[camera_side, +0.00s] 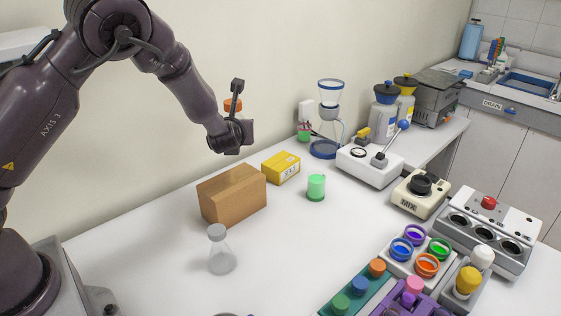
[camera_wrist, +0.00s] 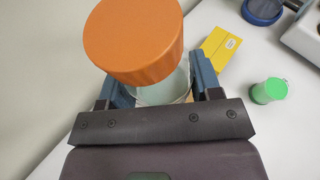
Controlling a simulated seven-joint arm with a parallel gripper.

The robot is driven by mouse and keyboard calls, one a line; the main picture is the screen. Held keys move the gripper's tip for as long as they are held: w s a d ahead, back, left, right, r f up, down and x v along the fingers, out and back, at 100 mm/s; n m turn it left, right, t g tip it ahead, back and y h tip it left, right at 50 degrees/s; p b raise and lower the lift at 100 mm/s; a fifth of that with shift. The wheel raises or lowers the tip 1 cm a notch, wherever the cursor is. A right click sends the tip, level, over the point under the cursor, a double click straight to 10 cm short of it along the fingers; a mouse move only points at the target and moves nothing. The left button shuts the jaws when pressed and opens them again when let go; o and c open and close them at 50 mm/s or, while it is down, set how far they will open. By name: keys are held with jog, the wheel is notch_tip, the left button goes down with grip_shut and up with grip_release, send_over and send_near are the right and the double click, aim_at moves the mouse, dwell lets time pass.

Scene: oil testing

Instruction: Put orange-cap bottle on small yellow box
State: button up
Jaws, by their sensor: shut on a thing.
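The orange-cap bottle shows its wide orange cap (camera_wrist: 134,42) and part of its pale, clear body (camera_wrist: 165,90) in the wrist view. In the side view only its orange cap (camera_side: 233,104) shows, behind my gripper (camera_side: 238,125). My gripper is shut on the bottle, with blue fingers (camera_wrist: 160,88) on both sides of its body, and holds it in the air above the bench. The small yellow box (camera_side: 281,167) lies on the white bench against the wall, below and to the right of my gripper. It also shows in the wrist view (camera_wrist: 222,46), beyond the bottle.
A larger brown box (camera_side: 232,193) stands left of the yellow box. Further right are a white device (camera_side: 369,167), a MIX unit (camera_side: 419,195) and colored racks.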

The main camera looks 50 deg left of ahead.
jog(key=shift+w+d+r+m+t+h, duration=0.1)
jog(key=shift+w+d+m+t+h, duration=0.25)
jog(key=shift+w, duration=0.15)
jog(key=shift+w+d+r+m+t+h, duration=0.1)
jog(key=shift+w+d+m+t+h, duration=0.2)
jog(key=shift+w, duration=0.2)
send_over(281, 161)
jog(key=shift+m, duration=0.25)
notch_tip(281, 161, down, 10)
jog(key=shift+s+a+r, duration=0.1)
jog(key=shift+s+r, duration=0.05)
jog(key=shift+f, duration=0.2)
jog(key=shift+w+f, duration=0.15)
jog(key=shift+f, duration=0.65)
jog(key=shift+w+f, duration=0.1)
jog(key=shift+f, duration=0.7)
jog(key=o, duration=1)
jog(key=shift+f, duration=0.15)
